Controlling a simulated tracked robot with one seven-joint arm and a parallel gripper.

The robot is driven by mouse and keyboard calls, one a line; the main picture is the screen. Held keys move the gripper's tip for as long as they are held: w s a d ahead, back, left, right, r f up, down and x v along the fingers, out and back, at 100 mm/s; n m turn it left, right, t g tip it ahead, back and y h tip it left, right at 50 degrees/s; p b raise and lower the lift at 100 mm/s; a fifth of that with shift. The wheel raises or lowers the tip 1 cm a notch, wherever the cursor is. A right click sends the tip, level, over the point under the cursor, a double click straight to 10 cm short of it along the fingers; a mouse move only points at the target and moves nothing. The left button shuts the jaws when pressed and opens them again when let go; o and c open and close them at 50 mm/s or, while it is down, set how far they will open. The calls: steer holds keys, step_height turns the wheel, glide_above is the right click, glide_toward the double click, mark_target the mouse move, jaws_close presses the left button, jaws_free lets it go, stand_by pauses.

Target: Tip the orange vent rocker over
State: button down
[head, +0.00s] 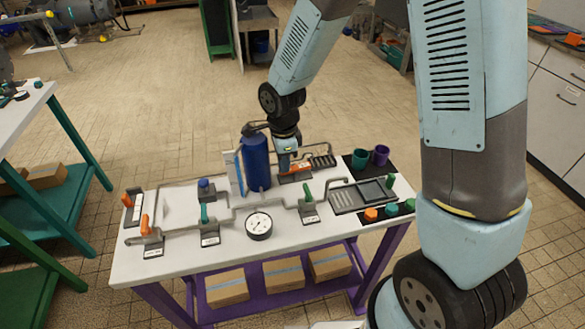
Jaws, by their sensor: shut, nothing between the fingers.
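An orange rocker (299,168) sits on a dark base with a pale label, toward the back of the white bench top, right of the blue cylinder. My gripper (284,169) is shut and empty, pointing down at the rocker's left end. It partly hides the rocker. I cannot tell whether the fingers touch it, or which way the rocker is tilted.
A blue cylinder (256,160) stands close left of my gripper. Grey pipework, a round gauge (259,226), a green lever (308,195) and an orange lever (146,226) occupy the bench (185,262). Cups (360,159) stand on a black mat at right.

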steer(key=shift+d, duration=0.1)
stand_by(0.3)
step_height(320, 180, up, 8)
steer(key=shift+r, duration=0.2)
stand_by(0.8)
stand_by(0.3)
steer(key=s+d+r+n+t, duration=0.35)
steer(key=d+r+n, duration=0.35)
steer(key=d+r, duration=0.8)
steer(key=s+d+r+n+t, duration=0.2)
steer(key=s+d+r+n, duration=0.5)
steer(key=s+d, duration=0.3)
steer(key=shift+s+d+n, duration=0.2)
steer(key=shift+s+n, duration=0.3)
steer(key=shift+s, duration=0.6)
